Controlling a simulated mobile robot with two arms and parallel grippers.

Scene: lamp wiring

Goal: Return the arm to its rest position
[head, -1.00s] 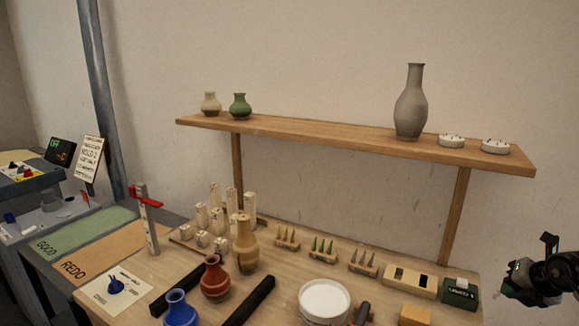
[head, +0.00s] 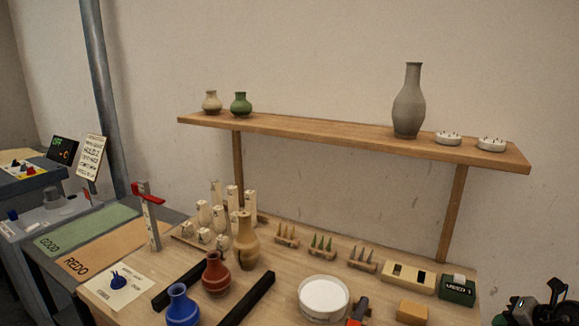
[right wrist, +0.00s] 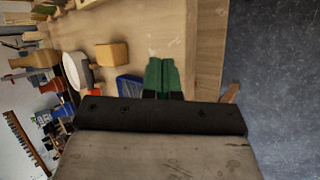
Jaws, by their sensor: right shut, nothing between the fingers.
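My right gripper (head: 520,308) is at the bottom right corner of the head view, partly cut off by the frame edge. It is beside the right end of the wooden table (head: 385,302) and apart from the things on it. In the right wrist view its two green fingers (right wrist: 161,78) are together with nothing between them. My left gripper is not in view.
A white bowl (head: 323,297), a yellow block (head: 412,312) and a dark green box (head: 457,290) stand near the table's right end. Several vases stand left, including a blue one (head: 182,305). A shelf (head: 330,139) runs behind. Bare floor (right wrist: 275,80) lies beside the table.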

